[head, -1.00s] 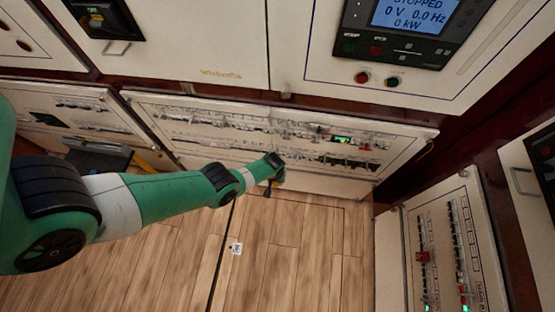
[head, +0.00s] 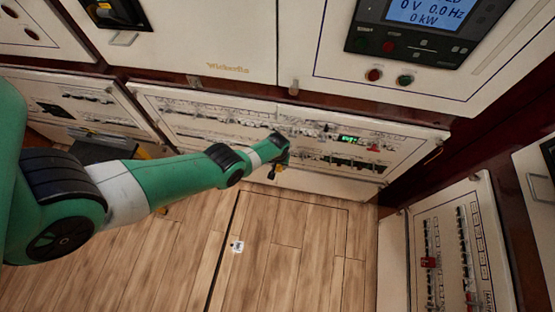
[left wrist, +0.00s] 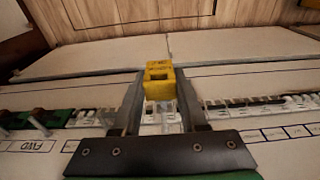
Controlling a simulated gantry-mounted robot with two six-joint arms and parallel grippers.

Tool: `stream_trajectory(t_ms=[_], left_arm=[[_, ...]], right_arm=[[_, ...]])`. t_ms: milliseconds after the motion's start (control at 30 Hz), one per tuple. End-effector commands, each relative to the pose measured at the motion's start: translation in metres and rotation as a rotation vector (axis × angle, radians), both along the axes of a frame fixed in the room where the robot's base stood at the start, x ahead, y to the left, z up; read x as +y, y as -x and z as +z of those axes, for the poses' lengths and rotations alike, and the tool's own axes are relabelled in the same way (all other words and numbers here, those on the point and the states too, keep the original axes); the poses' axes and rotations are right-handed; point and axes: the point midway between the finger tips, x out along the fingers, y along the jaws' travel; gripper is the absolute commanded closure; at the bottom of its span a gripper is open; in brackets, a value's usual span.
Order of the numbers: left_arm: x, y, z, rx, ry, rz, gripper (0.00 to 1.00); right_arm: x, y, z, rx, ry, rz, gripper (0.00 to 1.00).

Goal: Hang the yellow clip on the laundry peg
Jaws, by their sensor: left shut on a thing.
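The yellow clip (left wrist: 158,77) is a small block with an opening in its face. In the left wrist view it sits between the fingertips of my left gripper (left wrist: 158,92), which is shut on it. A white breaker (left wrist: 160,114) shows just below the clip between the fingers; I cannot tell whether they touch. I cannot identify the laundry peg; the small labels are unreadable. My right gripper is not in view.
Breaker rows (left wrist: 262,104) run to both sides of my left gripper in the wrist view. A second breaker panel (head: 445,205) stands at the right. A display unit (head: 425,25) is above. The wooden floor (head: 290,250) in front is clear.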

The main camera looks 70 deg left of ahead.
Motion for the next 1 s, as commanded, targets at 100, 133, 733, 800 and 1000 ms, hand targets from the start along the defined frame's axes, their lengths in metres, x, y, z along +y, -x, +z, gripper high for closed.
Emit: stream_trajectory(t_ms=[100,133,733,800,1000], left_arm=[[0.009,-0.006,-0.003,-0.001,-0.001,0.0,1.0],[0.01,-0.006,-0.002,0.0,0.0,0.0,1.0],[0.015,-0.009,0.001,0.0,0.0,-0.001,1.0],[0.015,-0.009,0.0,0.0,0.0,-0.001,1.0],[0.014,-0.009,0.0,0.0,0.0,-0.001,1.0]], right_arm=[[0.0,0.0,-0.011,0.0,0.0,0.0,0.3],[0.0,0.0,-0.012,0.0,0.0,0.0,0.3],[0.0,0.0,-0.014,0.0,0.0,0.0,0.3],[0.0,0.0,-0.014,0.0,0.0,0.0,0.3],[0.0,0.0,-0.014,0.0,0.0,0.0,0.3]])
